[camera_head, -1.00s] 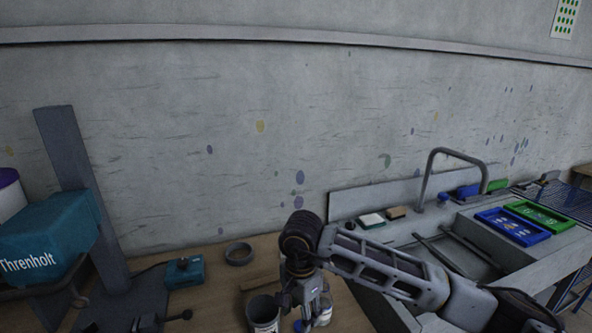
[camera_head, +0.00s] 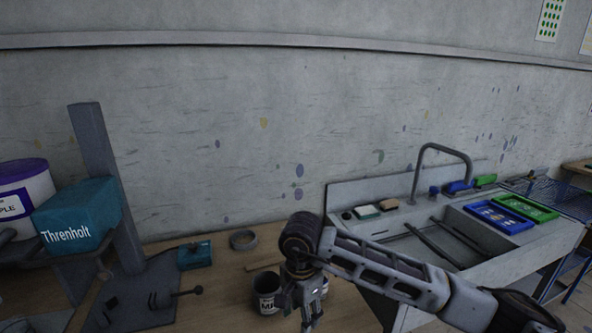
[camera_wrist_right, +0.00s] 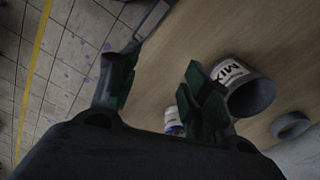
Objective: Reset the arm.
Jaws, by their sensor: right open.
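My right arm (camera_head: 385,262) reaches in from the lower right of the head view, bent down at the wrist. My right gripper (camera_head: 309,318) hangs over the front of the wooden table, beside a grey cup marked MIX (camera_head: 266,292). In the right wrist view the gripper (camera_wrist_right: 160,85) has its two fingers spread apart with nothing between them. The MIX cup (camera_wrist_right: 250,92) lies just beyond the right finger there, and a small white and blue jar (camera_wrist_right: 173,119) is partly hidden behind that finger. My left gripper is not in view.
A teal box (camera_head: 195,256) and a grey ring (camera_head: 243,240) lie on the table (camera_head: 225,275). A metal sink (camera_head: 400,215) with blue and green screens (camera_head: 508,219) stands at right.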

